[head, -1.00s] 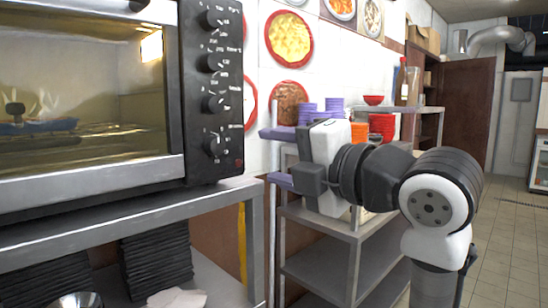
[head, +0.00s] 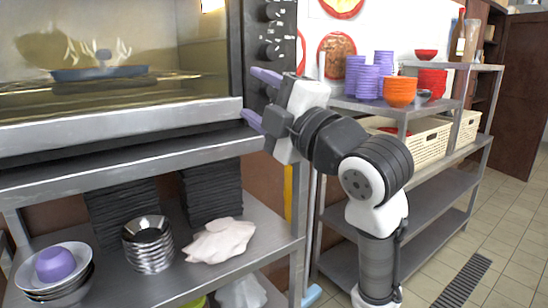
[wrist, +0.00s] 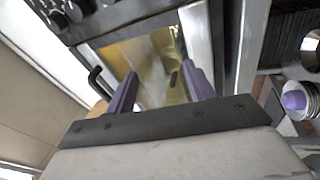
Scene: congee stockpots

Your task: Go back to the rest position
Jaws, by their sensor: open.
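My gripper (head: 259,96) is in the middle of the head view, in front of the right side of a large oven (head: 110,90). Its two purple fingers point left towards the oven and stand apart. Nothing is between them. In the wrist view, my gripper (wrist: 160,88) also shows open and empty, with the oven's glass door (wrist: 155,60) beyond the fingers. I cannot tell the exact gap between the fingers and the oven.
A steel shelf under the oven holds black trays (head: 212,190), metal bowls (head: 148,243), a purple bowl (head: 55,263) and a white cloth (head: 219,240). A rack (head: 430,200) at right carries purple cups (head: 365,75), orange bowls (head: 399,91) and baskets (head: 425,142). Tiled floor is clear at far right.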

